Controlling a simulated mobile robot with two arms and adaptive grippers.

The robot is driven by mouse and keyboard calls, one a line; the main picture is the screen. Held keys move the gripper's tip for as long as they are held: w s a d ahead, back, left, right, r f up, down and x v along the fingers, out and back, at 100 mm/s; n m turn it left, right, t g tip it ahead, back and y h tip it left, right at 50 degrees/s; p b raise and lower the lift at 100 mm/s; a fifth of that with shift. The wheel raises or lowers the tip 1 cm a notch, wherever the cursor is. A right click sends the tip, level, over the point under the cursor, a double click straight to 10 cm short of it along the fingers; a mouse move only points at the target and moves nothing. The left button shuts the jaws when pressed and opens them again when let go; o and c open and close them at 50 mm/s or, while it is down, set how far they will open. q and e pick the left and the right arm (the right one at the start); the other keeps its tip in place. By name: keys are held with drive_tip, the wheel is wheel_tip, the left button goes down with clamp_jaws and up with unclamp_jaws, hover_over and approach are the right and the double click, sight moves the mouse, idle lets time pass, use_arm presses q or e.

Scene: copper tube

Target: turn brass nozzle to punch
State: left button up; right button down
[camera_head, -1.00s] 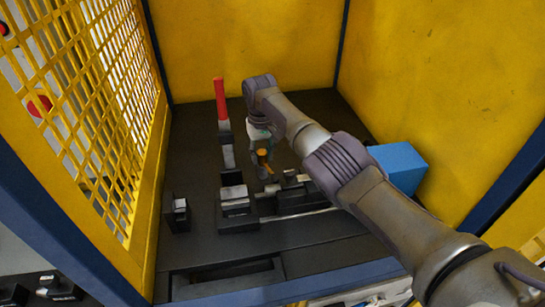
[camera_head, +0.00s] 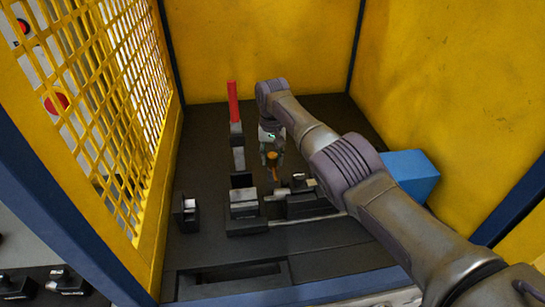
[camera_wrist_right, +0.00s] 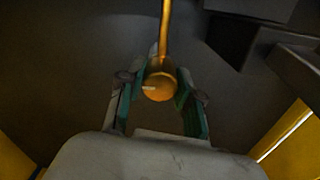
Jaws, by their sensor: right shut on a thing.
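The brass nozzle (camera_wrist_right: 160,86) shows in the right wrist view as a round orange-gold end with a thin tube running up from it. It also shows small in the head view (camera_head: 272,156), below my right wrist. My right gripper (camera_wrist_right: 158,78) is shut on it, one green-lined finger on each side. In the head view the right gripper (camera_head: 271,160) hangs over the black fixture. The punch cannot be told for certain; a tool with an upright red handle (camera_head: 233,101) stands just left of the gripper. My left gripper is not in view.
Black clamp blocks (camera_head: 243,202) sit in front of the gripper on the dark bench (camera_head: 330,255). A small black block (camera_head: 186,213) stands at left. A blue box (camera_head: 412,175) is behind my right arm. Yellow walls (camera_head: 265,45) and a yellow mesh guard (camera_head: 110,100) enclose the bench.

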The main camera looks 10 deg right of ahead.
drive_tip(key=shift+w+r, duration=0.1)
drive_tip(key=shift+r, duration=0.1)
drive_tip(key=c, duration=0.8)
unclamp_jaws()
drive_tip(key=shift+c, duration=0.2)
drive_tip(key=shift+o, duration=0.4)
drive_tip(key=shift+f, duration=0.1)
wheel_tip(320, 180, up, 12)
